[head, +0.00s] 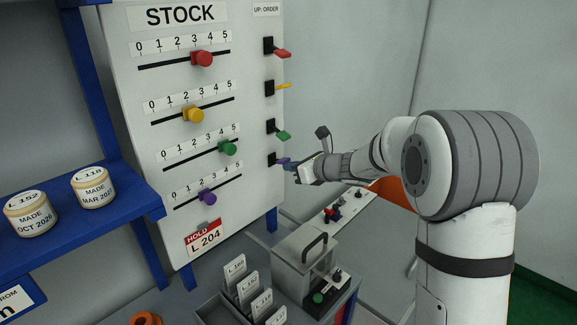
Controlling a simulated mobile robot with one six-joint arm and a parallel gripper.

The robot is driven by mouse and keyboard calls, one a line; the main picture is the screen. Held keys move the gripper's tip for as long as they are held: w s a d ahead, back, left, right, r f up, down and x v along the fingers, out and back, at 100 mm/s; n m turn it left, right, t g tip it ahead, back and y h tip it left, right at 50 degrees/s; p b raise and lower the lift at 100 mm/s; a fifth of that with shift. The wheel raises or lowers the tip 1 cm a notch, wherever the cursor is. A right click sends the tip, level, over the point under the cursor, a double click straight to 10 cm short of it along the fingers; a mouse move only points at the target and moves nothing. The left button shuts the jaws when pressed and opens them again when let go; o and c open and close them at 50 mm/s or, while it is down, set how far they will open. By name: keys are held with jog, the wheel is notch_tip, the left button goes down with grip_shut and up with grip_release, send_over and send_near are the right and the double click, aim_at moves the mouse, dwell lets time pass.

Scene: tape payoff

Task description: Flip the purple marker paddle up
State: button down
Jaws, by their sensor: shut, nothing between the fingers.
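The purple marker paddle (283,161) is the lowest of the paddles on the right edge of the white STOCK board (125,75). It sticks out to the right from its black mount (272,160). My gripper (293,167) is shut, with its tip right at the paddle's outer end. I cannot tell whether they touch. The gripper partly hides that end, so the paddle's exact tilt is unclear. The red (283,54) and green (284,135) paddles slope down to the right. The yellow paddle (284,86) points slightly up. A label above them reads "UP: ORDER".
Slider knobs in red (203,58), yellow (193,114), green (228,148) and purple (207,197) sit on the board. A blue shelf (130,205) holds two labelled rolls at left. Below stands a grey box with a black handle (315,247). The wall side right of the paddles is open.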

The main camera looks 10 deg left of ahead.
jog(key=shift+w+r, duration=0.15)
jog(key=shift+r, duration=0.5)
notch_tip(320, 180, down, 6)
jog(key=s+d+r+b, duration=0.1)
jog(key=b, duration=0.4)
jog(key=s+d+r, duration=0.9)
jog(key=d+r, duration=0.3)
jog(key=shift+d+r+b, duration=0.3)
jog(key=shift+d+b, duration=0.05)
jog(key=shift+s, duration=0.1)
